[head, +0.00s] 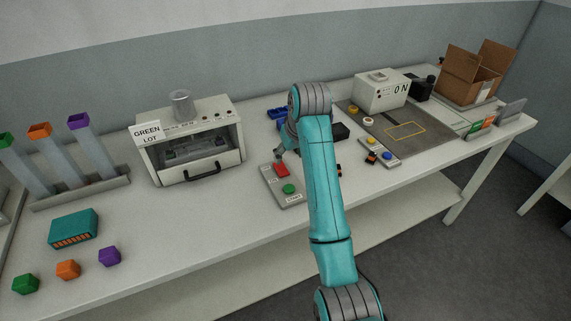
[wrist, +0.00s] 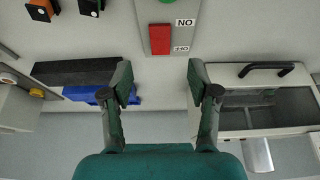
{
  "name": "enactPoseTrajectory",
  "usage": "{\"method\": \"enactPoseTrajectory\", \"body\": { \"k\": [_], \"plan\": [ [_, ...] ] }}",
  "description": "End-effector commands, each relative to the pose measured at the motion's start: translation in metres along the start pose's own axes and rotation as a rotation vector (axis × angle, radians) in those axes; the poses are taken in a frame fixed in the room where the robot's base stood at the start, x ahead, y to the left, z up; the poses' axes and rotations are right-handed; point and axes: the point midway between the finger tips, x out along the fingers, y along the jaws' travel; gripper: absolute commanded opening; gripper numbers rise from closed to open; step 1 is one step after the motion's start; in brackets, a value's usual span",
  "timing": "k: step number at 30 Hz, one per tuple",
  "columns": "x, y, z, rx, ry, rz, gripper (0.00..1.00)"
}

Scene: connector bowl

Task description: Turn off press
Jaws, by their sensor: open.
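A grey control panel (head: 272,185) lies on the bench, with a red switch block (head: 281,170) at its far end and a round green button (head: 289,188) nearer. In the wrist view the red switch (wrist: 160,39) sits beside two labels, ON and OFF, which appear upside down. My gripper (wrist: 160,85) is open and empty, its fingers apart below the red switch in that picture. In the head view my gripper (head: 280,154) is partly hidden by my arm, close to the red switch; contact cannot be told. A white machine (head: 195,140) with a window and handle stands left of the panel.
Blue bins (head: 278,112) lie behind my arm. Coloured blocks (head: 68,269) and a teal box (head: 74,227) lie at left.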

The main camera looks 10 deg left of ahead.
Motion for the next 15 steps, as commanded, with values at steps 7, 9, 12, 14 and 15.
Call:
{"method": "enactPoseTrajectory", "body": {
  "k": [7,9,12,14,15],
  "plan": [
    [0.043,0.000,0.001,0.000,-0.003,0.000,0.60],
    [0.055,0.000,0.001,0.000,-0.003,0.000,0.60],
    [0.071,-0.001,0.001,0.000,-0.003,0.000,0.60],
    [0.079,0.000,0.001,0.000,-0.002,0.000,0.60],
    [0.083,0.000,0.001,0.000,-0.002,0.000,0.60]
  ]
}}
